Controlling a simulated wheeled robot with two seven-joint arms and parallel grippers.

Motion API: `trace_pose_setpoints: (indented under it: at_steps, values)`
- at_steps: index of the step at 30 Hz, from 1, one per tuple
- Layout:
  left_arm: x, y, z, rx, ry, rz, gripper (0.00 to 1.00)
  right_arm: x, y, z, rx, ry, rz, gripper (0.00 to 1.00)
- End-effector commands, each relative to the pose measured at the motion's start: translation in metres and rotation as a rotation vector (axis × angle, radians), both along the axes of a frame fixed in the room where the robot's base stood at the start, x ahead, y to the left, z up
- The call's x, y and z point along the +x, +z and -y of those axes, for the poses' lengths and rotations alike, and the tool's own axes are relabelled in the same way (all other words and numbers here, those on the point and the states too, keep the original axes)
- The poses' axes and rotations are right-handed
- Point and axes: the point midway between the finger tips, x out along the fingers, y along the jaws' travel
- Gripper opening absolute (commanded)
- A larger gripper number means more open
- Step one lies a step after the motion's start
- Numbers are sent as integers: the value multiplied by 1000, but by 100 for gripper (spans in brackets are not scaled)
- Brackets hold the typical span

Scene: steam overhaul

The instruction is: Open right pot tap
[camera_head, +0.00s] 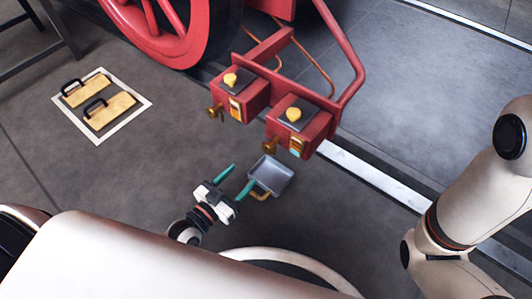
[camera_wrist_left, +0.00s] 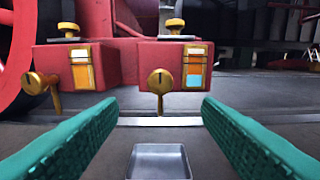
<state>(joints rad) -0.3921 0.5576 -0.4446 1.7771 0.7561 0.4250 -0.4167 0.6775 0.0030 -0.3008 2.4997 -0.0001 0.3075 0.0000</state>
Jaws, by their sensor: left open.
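The right pot (camera_head: 300,122) is a red box with a yellow knob on its lid, fixed to the red frame. Its brass tap (camera_head: 268,146) sticks out of the front; in the left wrist view the tap (camera_wrist_left: 160,82) faces me near the centre, its narrow part pointing down. The right pot's gauge (camera_wrist_left: 195,68) shows orange above and blue below. My left gripper (camera_head: 239,177) is open and empty, its green fingers pointing at the right pot, short of the tap. In the wrist view the tap appears between the fingers, not touched. My right gripper is out of view.
The left pot (camera_head: 238,95) with its own brass tap (camera_head: 214,110) stands beside the right one. A grey tray (camera_head: 270,175) lies below the right tap, near my left fingers. Two brass-coloured blocks with black handles (camera_head: 108,108) lie in a white-framed floor area.

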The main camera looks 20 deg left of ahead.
Motion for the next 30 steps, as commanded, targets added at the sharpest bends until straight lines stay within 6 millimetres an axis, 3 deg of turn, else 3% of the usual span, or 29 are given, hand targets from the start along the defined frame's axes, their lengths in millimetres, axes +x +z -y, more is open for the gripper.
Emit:
trace_pose_setpoints:
  at_steps: [15,21,30]
  values:
    - [90,-1,33,-6,2,7,59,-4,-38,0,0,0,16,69]
    - [103,1,38,-4,0,5,59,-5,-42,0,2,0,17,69]
    - [104,2,38,-3,0,5,57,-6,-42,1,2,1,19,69]
